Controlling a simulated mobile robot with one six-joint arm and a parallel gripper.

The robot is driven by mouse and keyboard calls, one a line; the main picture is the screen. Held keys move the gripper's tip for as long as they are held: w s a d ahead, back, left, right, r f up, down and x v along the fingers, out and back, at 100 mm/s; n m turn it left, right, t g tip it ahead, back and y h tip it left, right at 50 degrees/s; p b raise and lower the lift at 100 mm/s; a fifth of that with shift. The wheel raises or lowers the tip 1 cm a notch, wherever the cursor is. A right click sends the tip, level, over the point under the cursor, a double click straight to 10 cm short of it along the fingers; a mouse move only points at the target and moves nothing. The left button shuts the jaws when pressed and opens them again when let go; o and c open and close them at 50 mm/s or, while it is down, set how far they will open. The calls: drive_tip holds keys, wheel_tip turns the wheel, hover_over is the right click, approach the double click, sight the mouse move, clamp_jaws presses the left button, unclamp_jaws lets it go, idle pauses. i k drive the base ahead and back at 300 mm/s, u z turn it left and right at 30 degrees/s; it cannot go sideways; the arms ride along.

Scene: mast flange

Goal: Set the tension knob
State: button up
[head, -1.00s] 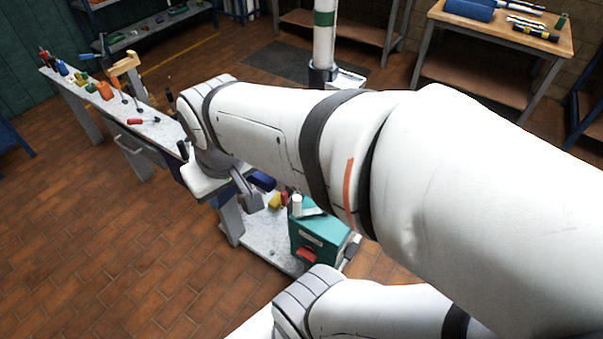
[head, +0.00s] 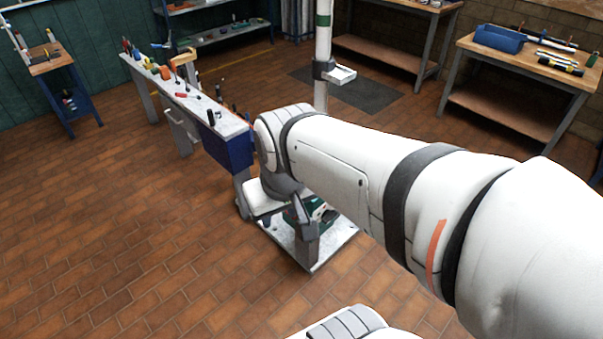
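No tension knob can be made out in the head view. A white mast (head: 323,38) with a green band stands beyond my arm, with a dark collar and a small white tray (head: 341,75) on it. My arm's wrist hangs over a grey base plate (head: 318,256). My gripper (head: 302,212) shows only as a small grey part below the wrist, so its fingers and whether they hold anything are unclear. Behind it, a dark green machine body (head: 322,213) on the plate is mostly hidden by my arm.
A narrow bench (head: 205,105) with several tools and a blue panel (head: 228,147) at its near end stands left of my wrist. A wooden table (head: 520,62) with a blue bin is at the right back. The brick floor at left is clear.

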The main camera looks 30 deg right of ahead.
sight(327, 216)
drive_tip(key=u, duration=0.65)
drive_tip(key=k, duration=0.1)
drive_tip(key=z, duration=1.5)
drive_tip(key=i, duration=1)
drive_tip(key=z, duration=1)
drive_tip(key=k, duration=1.8)
drive_tip(key=u, duration=0.35)
drive_tip(key=i, duration=0.6)
